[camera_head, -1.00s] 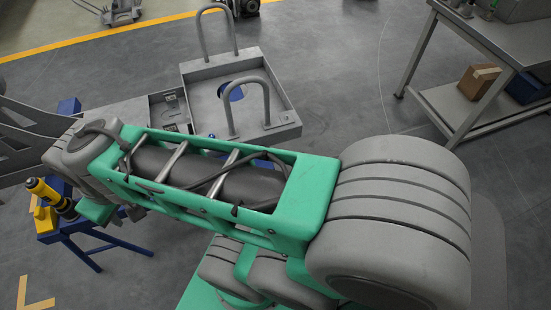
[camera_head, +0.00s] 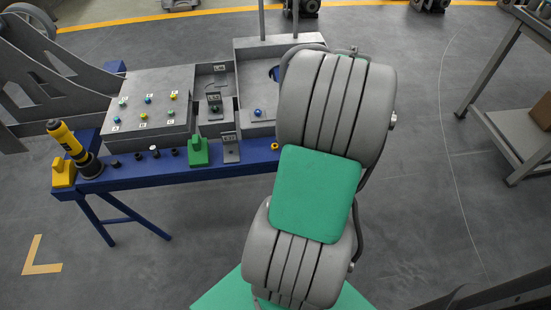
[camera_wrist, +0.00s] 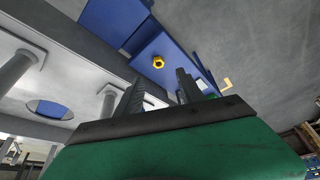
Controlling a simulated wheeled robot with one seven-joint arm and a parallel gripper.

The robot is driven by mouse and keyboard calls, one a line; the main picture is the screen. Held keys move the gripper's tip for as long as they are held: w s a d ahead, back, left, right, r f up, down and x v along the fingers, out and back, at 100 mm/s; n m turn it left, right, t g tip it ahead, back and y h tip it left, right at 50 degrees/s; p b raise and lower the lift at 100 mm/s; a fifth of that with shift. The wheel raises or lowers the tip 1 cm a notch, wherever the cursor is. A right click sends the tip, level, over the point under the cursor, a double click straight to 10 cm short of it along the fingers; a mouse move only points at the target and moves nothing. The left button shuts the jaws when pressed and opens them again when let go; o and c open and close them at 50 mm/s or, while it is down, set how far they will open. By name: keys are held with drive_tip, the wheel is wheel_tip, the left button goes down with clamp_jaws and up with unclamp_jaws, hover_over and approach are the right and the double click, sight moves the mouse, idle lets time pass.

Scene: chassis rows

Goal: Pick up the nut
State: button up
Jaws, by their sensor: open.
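The nut (camera_wrist: 158,62) is a small gold ring on a blue surface in the wrist view. In the head view a small yellow piece that looks like the same nut (camera_head: 276,147) sits at the right of the blue bench (camera_head: 238,164), close beside my arm. My gripper (camera_wrist: 160,76) is open, with its two dark fingers apart and nothing between them. The nut appears beyond the fingertips, between their lines, not touched. In the head view my arm hides the gripper.
A grey panel (camera_head: 185,82) with several coloured pieces stands on the bench. A green block (camera_head: 198,152), small dark pieces and a yellow-black tool (camera_head: 74,146) are along the front. A grey tray (camera_head: 255,68) is behind the nut. Floor in front is clear.

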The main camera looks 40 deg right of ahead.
sight(277, 149)
drive_tip(key=shift+d+f, duration=0.1)
drive_tip(key=shift+f, duration=0.55)
drive_tip(key=b+x, duration=0.1)
drive_tip(key=x, duration=0.5)
drive_tip(key=shift+w+f, duration=0.25)
drive_tip(key=shift+w, duration=0.05)
drive_tip(key=shift+r, duration=0.1)
clamp_jaws()
